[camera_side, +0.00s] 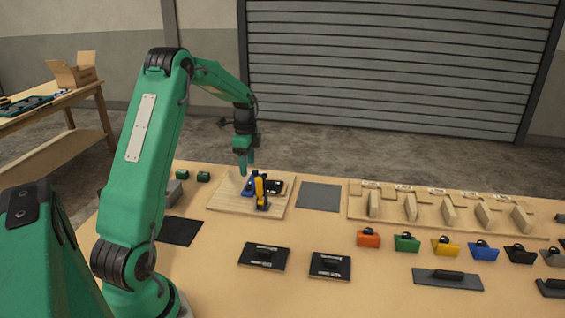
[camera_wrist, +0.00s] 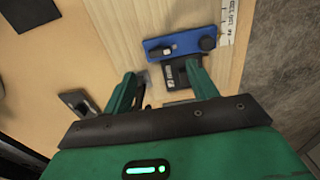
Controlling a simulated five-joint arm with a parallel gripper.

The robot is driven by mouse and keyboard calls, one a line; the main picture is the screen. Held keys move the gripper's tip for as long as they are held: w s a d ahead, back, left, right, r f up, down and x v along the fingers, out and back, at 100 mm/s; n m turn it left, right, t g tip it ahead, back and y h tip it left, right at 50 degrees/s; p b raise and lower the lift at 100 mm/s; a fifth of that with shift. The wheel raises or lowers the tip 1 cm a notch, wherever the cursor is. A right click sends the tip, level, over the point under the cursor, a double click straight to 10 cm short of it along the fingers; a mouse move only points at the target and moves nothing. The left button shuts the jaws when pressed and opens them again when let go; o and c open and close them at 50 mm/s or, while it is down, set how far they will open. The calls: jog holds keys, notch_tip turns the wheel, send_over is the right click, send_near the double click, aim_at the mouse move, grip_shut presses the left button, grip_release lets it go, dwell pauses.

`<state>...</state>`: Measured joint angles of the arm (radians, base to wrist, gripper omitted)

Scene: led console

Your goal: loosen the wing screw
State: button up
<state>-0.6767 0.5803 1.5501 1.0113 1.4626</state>
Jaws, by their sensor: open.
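My gripper (camera_side: 246,168) is open and empty. In the wrist view the spread fingers of my gripper (camera_wrist: 163,75) lie nearer the camera than the blue fixture (camera_wrist: 180,46). I cannot tell for sure which part is the wing screw. A black labelled block (camera_wrist: 177,76) shows between the fingers. A yellow upright part (camera_side: 260,190) stands beside the fixture in the side view.
A grey mat (camera_side: 319,196) lies right of the board. A wooden rack (camera_side: 455,216) with upright dividers is further right, with several coloured handled blocks in front. Two black plates (camera_side: 264,256) (camera_side: 330,266) lie nearer the front. A black mat (camera_side: 180,231) is at left.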

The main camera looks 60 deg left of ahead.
aim_at(249, 185)
jog(key=shift+f, duration=3.45)
jog(key=c, duration=1)
